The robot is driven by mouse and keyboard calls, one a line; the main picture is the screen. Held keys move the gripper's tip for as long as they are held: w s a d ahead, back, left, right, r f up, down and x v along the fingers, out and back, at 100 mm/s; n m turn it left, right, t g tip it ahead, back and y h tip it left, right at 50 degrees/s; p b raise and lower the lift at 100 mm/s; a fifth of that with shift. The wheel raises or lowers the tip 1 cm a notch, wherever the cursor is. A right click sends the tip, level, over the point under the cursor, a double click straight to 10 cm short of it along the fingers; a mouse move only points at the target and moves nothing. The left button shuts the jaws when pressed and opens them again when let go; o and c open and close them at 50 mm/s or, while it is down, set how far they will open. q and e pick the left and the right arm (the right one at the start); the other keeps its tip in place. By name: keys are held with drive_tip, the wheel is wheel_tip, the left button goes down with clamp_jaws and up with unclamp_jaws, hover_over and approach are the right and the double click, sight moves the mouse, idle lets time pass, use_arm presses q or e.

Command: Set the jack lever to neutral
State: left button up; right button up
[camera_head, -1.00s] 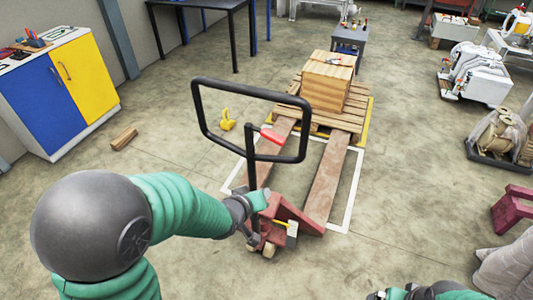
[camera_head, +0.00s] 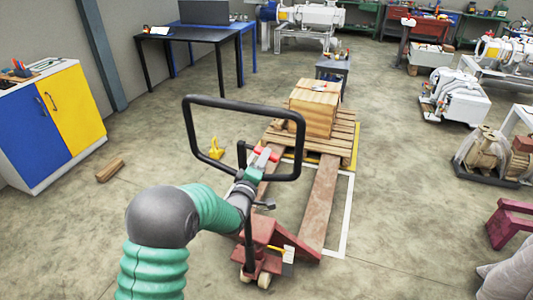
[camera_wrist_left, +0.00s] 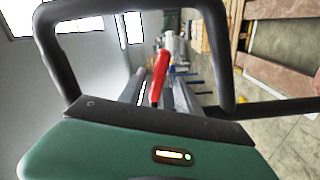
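The pallet jack (camera_head: 262,232) is dark red, with a black loop handle (camera_head: 240,102) standing up toward me. The red jack lever (camera_head: 271,154) sits inside the lower part of the loop. My left gripper (camera_head: 262,160) is up at the lever, inside the loop. In the left wrist view the red lever (camera_wrist_left: 160,76) stands between two grey fingers, with gaps visible beside it, so the gripper looks open around it. Whether a finger touches the lever is unclear. The handle loop (camera_wrist_left: 55,52) frames the gripper there. My right gripper is not in view.
A wooden pallet (camera_head: 335,142) with a wooden crate (camera_head: 314,107) rests over the forks. A blue and yellow cabinet (camera_head: 50,122) stands left. A wood block (camera_head: 110,171) and a yellow object (camera_head: 216,148) lie on the floor. Machines stand at the right.

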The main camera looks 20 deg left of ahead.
use_arm(q)
drive_tip(key=w, duration=0.3)
drive_tip(key=shift+w, duration=0.3)
drive_tip(key=shift+d, duration=0.15)
drive_tip(key=shift+c, duration=1.1)
clamp_jaws()
drive_tip(key=shift+s, duration=0.1)
drive_tip(key=shift+f, duration=0.1)
